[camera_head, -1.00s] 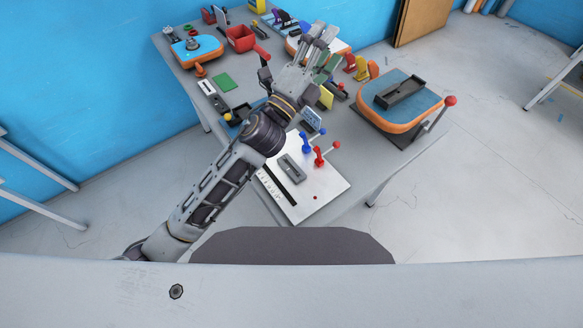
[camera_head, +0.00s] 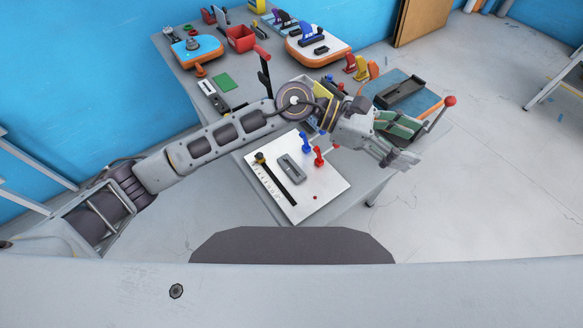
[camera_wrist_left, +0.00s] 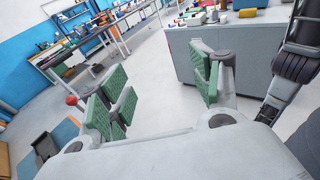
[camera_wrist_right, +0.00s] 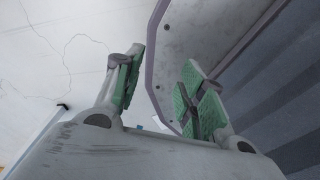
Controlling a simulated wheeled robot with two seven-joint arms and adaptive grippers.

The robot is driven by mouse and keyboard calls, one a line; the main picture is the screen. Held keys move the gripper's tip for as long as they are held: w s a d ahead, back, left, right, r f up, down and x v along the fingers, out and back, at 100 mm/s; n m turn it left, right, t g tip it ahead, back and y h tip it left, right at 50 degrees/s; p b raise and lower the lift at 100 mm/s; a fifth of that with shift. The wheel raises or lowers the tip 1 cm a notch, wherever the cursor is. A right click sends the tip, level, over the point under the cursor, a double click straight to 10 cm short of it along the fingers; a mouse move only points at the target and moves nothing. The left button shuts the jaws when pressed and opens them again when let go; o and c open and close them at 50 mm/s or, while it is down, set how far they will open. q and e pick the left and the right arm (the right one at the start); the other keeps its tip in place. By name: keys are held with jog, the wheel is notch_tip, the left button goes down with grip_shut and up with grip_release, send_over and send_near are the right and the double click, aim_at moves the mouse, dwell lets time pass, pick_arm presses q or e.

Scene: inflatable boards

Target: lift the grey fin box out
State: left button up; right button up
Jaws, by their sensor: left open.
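A small grey fin box (camera_head: 291,167) with a slot lies on the white board (camera_head: 318,196) at the near end of the table. A larger, darker slotted box (camera_head: 400,91) sits on the blue and orange board at the right. My left gripper (camera_head: 405,143) is open over the right table edge, to the right of the white board and apart from both boxes. In the left wrist view its green-padded fingers (camera_wrist_left: 160,92) stand apart with only floor between them. My right gripper (camera_wrist_right: 163,85) shows only in its wrist view, open and empty.
Blue (camera_head: 306,143) and red (camera_head: 319,156) upright pieces stand beside the small box on the white board. A black strip with a yellow end (camera_head: 279,178) lies on its other side. A red-handled lever (camera_head: 263,62) stands farther back. Open floor lies right of the table.

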pick_arm(q)
jog(key=w+a+f+m+y, duration=0.1)
jog(key=a+f+m+y, duration=0.3)
jog(key=f, duration=0.3)
jog(key=m+t+y, duration=0.3)
jog(key=t+y, duration=0.2)
jog(key=y, duration=0.6)
send_over(291, 168)
notch_tip(291, 168, down, 8)
jog(key=r, duration=0.1)
jog(key=shift+w+f, duration=0.1)
jog(key=shift+f, duration=0.15)
pick_arm(e)
jog(key=shift+d, duration=0.15)
pick_arm(q)
jog(key=shift+f, duration=0.1)
pick_arm(e)
jog(key=shift+r, duration=0.1)
pick_arm(q)
notch_tip(291, 168, down, 7)
jog(key=shift+f+p, duration=0.1)
jog(key=shift+p, duration=0.7)
jog(key=shift+f, duration=0.45)
pick_arm(e)
jog(key=shift+d+r, duration=0.4)
jog(key=shift+r, duration=0.35)
